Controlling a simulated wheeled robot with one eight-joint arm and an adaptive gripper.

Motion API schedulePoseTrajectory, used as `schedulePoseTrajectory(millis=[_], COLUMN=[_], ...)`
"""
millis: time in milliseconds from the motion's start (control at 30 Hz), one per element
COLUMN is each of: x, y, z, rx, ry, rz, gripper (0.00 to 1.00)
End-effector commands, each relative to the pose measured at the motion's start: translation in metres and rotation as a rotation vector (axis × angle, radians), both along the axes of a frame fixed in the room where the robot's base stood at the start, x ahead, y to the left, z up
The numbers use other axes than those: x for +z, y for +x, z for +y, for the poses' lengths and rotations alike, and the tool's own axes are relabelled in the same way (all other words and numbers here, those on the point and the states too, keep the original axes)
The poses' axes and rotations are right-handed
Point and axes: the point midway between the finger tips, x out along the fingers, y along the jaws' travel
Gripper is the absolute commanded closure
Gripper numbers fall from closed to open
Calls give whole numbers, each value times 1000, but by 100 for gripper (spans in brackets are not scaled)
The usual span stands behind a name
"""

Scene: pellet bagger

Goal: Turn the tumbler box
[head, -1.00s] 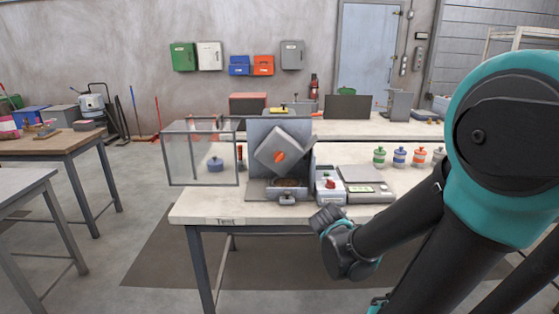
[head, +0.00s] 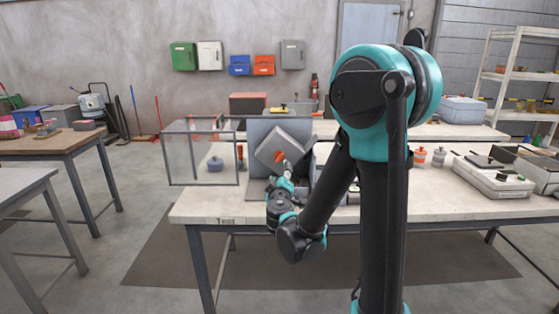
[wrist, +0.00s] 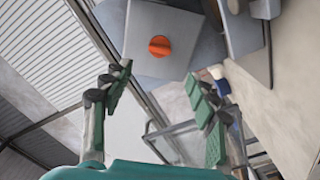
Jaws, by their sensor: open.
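The tumbler box (head: 270,153) is a grey metal box standing tilted on one corner in front of a grey upright panel (head: 257,133) on the table. An orange knob sits on its front face; in the wrist view the knob (wrist: 159,46) is on the grey box face (wrist: 165,20) ahead of the fingers. My gripper (head: 283,180) is in front of the box, just below the knob in the head view. In the wrist view my gripper (wrist: 160,100) has its two green-padded fingers wide apart with nothing between them. My arm hides the tray area below the box.
A clear framed case (head: 200,152) stands left of the box, with a blue pot (head: 215,164) seen through it. A scale (head: 493,175) and small canisters are on the right of the table. The table's left front is clear.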

Motion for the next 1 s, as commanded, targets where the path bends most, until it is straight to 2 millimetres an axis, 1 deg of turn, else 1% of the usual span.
schedulePoseTrajectory(millis=[33, 100, 300, 500, 600, 700, 833, 1000], x=[0, 0, 0, 0, 0, 0, 0, 0], y=[12, 25, 65, 100, 113, 121, 126, 127], z=[-2, -2, -4, -5, -5, -6, -6, -6], rx=[-4, -4, -4, -3, -2, -2, -2, -2], ry=[0, 0, 0, 0, 0, 0, 0, 0], rz=[0, 0, 0, 1, 0, 0, 1, 1], gripper=[41, 41, 41, 41, 41, 41, 41, 41])
